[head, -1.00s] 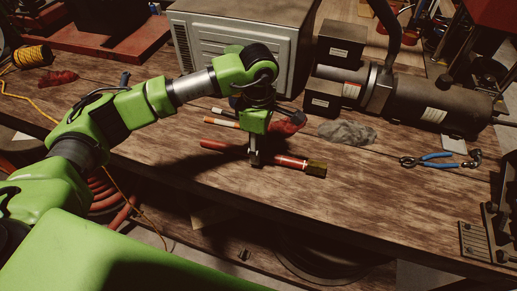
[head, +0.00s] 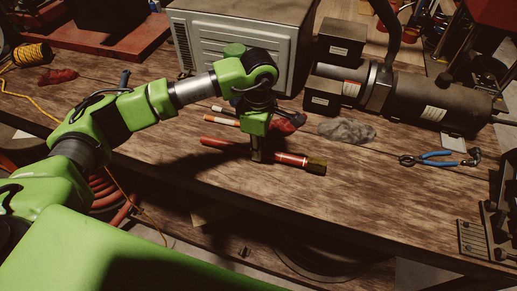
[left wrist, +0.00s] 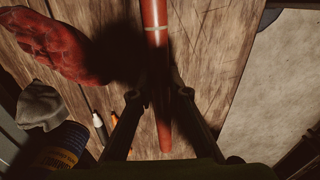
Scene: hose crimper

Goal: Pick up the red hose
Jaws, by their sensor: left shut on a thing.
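In the left wrist view the hose (left wrist: 155,40) runs from the top edge down between the two fingers (left wrist: 158,98). A pale band shows on it near the top. I cannot tell any gap between hose and bench. My right gripper is not in view.
A red glove or rag (head: 287,123) lies just behind the hose, with a grey rag (head: 346,131) to its right. Blue-handled pliers (head: 438,160) lie further right. A grey metal box (head: 240,45) and a dark motor unit (head: 430,97) stand behind.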

